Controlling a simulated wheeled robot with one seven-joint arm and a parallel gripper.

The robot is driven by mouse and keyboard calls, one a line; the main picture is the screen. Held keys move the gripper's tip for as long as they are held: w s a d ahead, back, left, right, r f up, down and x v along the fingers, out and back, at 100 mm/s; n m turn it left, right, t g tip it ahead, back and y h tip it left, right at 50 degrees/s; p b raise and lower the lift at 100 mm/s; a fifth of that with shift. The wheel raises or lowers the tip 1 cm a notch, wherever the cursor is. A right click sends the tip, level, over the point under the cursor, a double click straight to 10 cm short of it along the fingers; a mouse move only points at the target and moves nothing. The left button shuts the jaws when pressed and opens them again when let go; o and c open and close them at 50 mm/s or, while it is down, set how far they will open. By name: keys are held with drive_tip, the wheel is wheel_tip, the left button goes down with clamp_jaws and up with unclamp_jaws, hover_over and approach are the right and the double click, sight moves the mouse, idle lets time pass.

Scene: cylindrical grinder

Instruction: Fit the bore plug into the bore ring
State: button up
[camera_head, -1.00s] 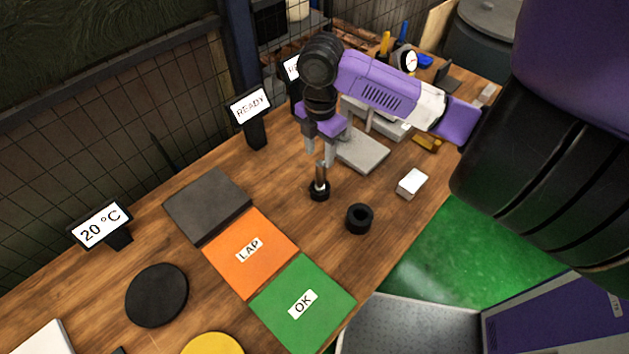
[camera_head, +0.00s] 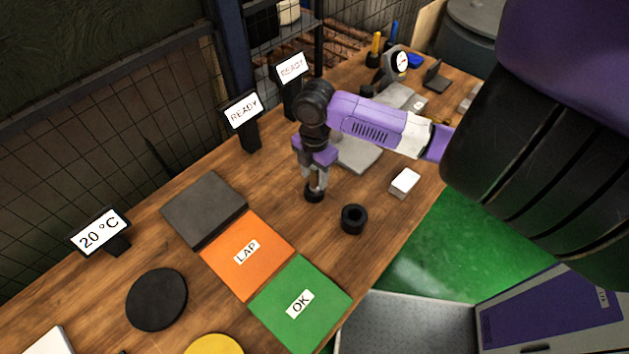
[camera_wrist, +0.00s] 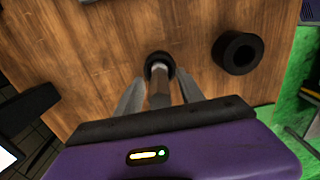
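The bore plug (camera_wrist: 158,88), a metal pin standing in a black round base, is upright on the wooden bench. My gripper (camera_head: 316,183) has come down over it. In the wrist view the two fingers of my gripper (camera_wrist: 159,96) stand on either side of the plug with gaps showing, so it is open around the pin. The bore ring (camera_head: 354,219) is a black ring lying on the bench to the right and nearer the front edge. Its open hole shows in the wrist view, where the ring (camera_wrist: 238,52) is at the upper right.
An orange LAP mat (camera_head: 247,272), a green OK mat (camera_head: 325,293) and a dark grey block (camera_head: 204,207) lie to the left. A small white block (camera_head: 405,181) is right of the ring. READY signs (camera_head: 241,108) stand behind. Bench between plug and ring is clear.

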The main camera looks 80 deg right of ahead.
clamp_jaws()
idle(1.2)
